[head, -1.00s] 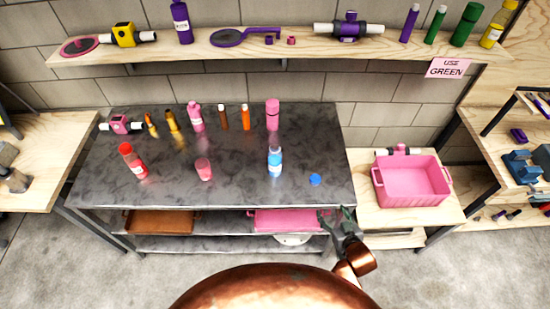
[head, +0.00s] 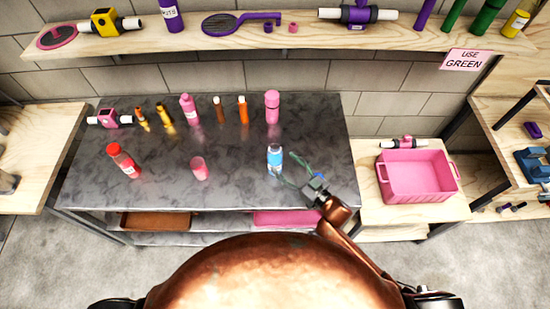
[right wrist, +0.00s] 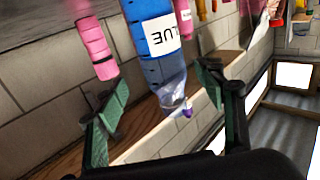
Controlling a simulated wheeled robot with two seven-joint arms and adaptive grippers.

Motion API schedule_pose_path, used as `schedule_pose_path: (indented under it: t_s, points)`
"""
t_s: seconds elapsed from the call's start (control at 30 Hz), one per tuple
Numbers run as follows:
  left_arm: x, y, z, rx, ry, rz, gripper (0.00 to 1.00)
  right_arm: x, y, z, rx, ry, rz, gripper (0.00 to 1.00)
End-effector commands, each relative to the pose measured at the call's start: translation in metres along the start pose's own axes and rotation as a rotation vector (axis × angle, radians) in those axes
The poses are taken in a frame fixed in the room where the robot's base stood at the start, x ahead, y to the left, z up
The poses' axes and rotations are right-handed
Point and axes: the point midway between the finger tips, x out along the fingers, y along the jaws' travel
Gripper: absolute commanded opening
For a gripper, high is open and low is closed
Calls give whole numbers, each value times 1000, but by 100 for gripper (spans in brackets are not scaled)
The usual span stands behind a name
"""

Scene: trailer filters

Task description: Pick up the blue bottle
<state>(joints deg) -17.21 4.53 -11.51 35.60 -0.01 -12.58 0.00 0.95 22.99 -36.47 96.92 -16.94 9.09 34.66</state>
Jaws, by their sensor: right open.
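The blue bottle (head: 275,159) stands upright near the front right of the dark marbled table (head: 235,188). It has a white label and a clear upper part. My right gripper (head: 295,173) is open and empty just to the right of the bottle, its fingers toward it. In the right wrist view the bottle (right wrist: 152,45) appears upside down, between and beyond the open fingers (right wrist: 160,97). I cannot tell whether a finger touches it. My left gripper is not in view.
A pink cup (head: 199,169) and a red bottle (head: 124,161) stand left along the table. Several pink, brown and orange items line its back, including a pink bottle (head: 272,107). A pink bin (head: 418,180) sits to the right. A shelf (head: 300,48) runs above.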

Motion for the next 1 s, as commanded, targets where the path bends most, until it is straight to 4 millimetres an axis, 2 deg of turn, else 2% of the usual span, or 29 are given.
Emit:
schedule_pose_path:
  t_s: [0.03, 0.13, 0.33, 0.67, 1.0]
  points:
    - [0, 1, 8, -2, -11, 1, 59, 6, -1, 0, 1, 1, 0, 63]
    - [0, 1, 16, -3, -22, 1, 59, 19, -4, 2, 0, 1, 0, 63]
    - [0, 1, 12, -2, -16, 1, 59, 46, -6, 5, 0, 0, 1, 63]
    - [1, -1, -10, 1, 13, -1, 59, 52, -6, 6, 0, -1, 1, 63]
    - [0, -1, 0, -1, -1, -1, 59, 52, -5, 5, 0, -1, 1, 40]
